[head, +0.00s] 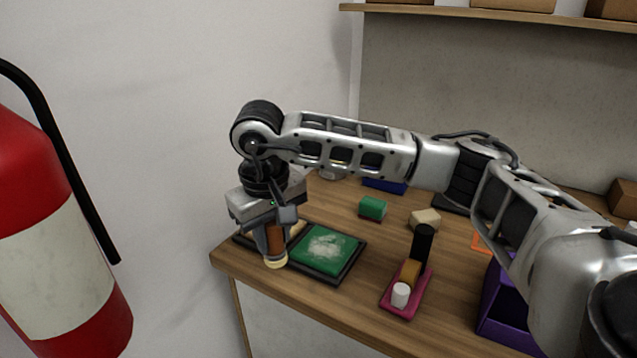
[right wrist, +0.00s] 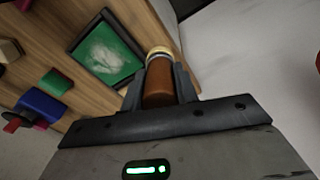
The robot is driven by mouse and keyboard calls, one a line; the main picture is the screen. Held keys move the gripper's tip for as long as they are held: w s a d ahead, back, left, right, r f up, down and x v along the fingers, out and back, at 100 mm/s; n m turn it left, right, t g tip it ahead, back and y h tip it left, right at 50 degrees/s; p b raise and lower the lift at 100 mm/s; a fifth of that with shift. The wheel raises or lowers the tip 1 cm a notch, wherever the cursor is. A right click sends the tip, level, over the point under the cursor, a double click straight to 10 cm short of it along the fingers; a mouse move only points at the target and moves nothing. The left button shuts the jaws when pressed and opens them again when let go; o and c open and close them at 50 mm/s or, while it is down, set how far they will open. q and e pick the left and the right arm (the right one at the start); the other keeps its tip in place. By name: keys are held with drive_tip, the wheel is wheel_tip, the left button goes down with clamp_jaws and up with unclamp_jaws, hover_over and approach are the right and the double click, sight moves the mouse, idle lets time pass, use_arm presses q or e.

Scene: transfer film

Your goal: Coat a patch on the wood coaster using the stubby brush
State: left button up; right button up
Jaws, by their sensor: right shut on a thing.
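My right gripper (head: 272,238) is shut on a stubby brush (head: 275,242) with a brown handle and a cream tip. The brush points down at the front left of the table, beside a green pad (head: 325,249) with a whitish smear. The right wrist view shows the brush handle (right wrist: 158,85) between the fingers (right wrist: 160,82), cream tip outward. Whether the tip touches anything is unclear. A tan surface (head: 297,228) shows partly behind the gripper; it may be the wood coaster, but it is mostly hidden. My left gripper is out of view.
A dark tray (head: 352,263) frames the green pad. A pink tray (head: 396,309) holding black, amber and white pieces and a purple bin (head: 496,325) stand to the right. Green (head: 372,207) and beige (head: 425,218) blocks lie behind. A fire extinguisher (head: 45,240) is at left.

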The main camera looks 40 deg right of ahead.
drive_tip(key=w+d+r+t+h+b, duration=0.2)
drive_tip(key=w+d+r+b, duration=0.1)
drive_tip(key=w+d, duration=0.5)
drive_tip(key=f+b, duration=0.1)
drive_tip(key=d+f+b, duration=0.1)
drive_tip(key=f+b, duration=0.2)
drive_tip(key=b, duration=0.1)
drive_tip(key=shift+s+d+f, duration=0.3)
drive_tip(key=shift+f, duration=0.25)
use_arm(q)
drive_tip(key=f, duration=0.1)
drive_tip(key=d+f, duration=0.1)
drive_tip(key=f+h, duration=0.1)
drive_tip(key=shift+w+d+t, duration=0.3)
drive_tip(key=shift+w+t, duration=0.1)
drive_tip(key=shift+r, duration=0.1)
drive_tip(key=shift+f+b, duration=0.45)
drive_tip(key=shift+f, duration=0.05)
use_arm(e)
drive_tip(key=shift+f, duration=0.8)
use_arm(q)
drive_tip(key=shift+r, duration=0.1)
use_arm(e)
drive_tip(key=shift+r, duration=0.1)
